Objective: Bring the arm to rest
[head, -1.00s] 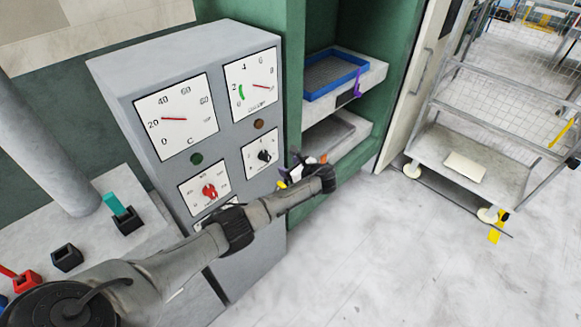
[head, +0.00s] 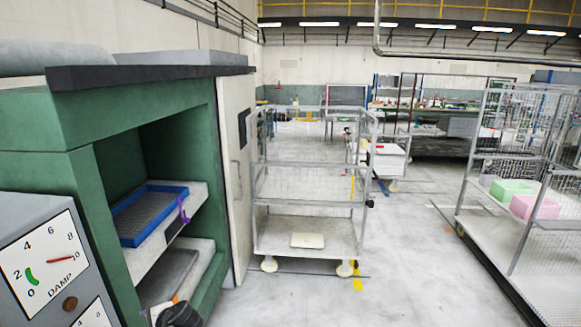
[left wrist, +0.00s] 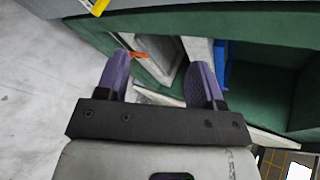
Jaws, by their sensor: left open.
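My left gripper shows in the left wrist view (left wrist: 160,76) with its two purple fingers spread apart and nothing between them. Beyond the fingers are the green press frame (left wrist: 260,100) and its pale lower platen. In the head view only a dark piece of my left arm's end shows at the bottom edge, in front of the green press (head: 75,130), beside the lower platen (head: 170,280). My right gripper is in neither view.
A blue tray (head: 150,215) lies on the press's upper platen. A grey dial cabinet (head: 25,215) stands at the left. A wire cart (head: 262,240) and a rack (head: 465,195) with green and pink blocks stand to the right. The floor between them is clear.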

